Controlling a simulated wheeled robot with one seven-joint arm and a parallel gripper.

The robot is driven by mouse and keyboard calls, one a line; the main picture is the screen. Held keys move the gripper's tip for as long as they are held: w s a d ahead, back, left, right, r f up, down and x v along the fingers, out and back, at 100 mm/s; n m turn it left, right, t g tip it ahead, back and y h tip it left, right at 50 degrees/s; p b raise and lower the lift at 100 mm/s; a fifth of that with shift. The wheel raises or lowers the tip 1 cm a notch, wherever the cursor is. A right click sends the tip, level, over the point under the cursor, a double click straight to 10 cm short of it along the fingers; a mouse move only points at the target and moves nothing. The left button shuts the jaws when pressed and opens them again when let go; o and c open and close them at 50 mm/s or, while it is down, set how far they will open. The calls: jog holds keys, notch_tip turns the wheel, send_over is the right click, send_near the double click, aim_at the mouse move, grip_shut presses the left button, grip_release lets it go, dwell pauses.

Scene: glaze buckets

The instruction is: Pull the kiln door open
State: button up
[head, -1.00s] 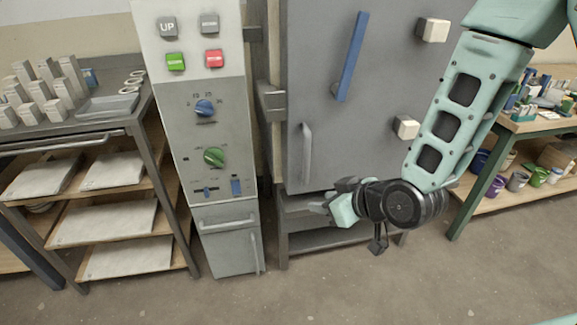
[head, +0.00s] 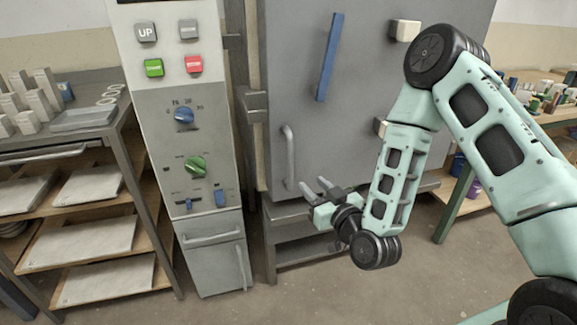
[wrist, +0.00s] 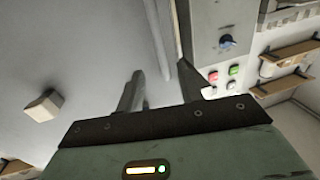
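The kiln door (head: 350,110) is a large grey panel and looks shut. A light grey vertical bar handle (head: 289,157) is on its lower left. My gripper (head: 314,184) is open and empty, low in front of the door, just right of the handle's lower end. In the wrist view the two fingers of my gripper (wrist: 160,67) stand apart. The handle (wrist: 158,42) appears between and beyond the fingertips there. I see no contact with it.
A control cabinet (head: 190,130) with buttons and dials stands left of the kiln. A blue bar (head: 329,57) and white blocks (head: 404,30) project from the door. A shelf rack (head: 70,195) is at left, a green-legged table (head: 457,205) at right. The floor in front is clear.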

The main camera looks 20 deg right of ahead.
aim_at(292, 163)
jog(key=w, duration=0.4)
jog(key=w+a+p, duration=0.1)
jog(key=w, duration=0.3)
jog(key=w+a, duration=0.1)
jog(key=w, duration=0.4)
jog(key=shift+a, duration=0.25)
grip_shut()
